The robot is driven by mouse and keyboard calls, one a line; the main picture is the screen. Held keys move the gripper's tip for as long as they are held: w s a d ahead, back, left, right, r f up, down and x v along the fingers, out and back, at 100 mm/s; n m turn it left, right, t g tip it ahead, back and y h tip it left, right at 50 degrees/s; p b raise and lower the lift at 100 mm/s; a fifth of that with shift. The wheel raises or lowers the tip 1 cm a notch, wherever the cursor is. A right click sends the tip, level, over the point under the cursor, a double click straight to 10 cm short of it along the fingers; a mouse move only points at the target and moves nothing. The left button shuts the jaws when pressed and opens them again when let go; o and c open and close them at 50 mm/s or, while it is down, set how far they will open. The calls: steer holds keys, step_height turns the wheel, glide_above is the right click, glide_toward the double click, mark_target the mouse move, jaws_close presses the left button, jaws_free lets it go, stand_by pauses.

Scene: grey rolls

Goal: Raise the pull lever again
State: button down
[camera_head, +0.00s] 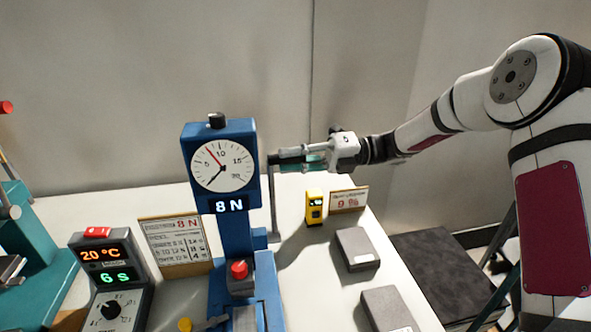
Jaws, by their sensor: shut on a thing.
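The blue press-like device (232,230) stands upright on the white table, with a round dial and a display reading 8 N. The pull lever (273,205) shows as a thin grey upright bar at the right side of the device. My gripper (280,158) reaches in from the right and is shut at the lever's upper end, level with the dial. The gripper's fingers cover part of that end, so the exact grip is hard to see. A red knob (239,269) sits low on the front of the device.
A grey box (110,290) showing 20 °C and 6 s stands front left, by a printed card (175,240). A teal device (30,240) stands far left.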

steer(key=shift+w+a+f, duration=0.1)
steer(key=shift+w+f, duration=0.05)
steer(key=shift+w, duration=0.35)
steer(key=c, duration=1.4)
jaws_free()
steer(key=shift+c, duration=0.2)
steer(key=v, duration=1.2)
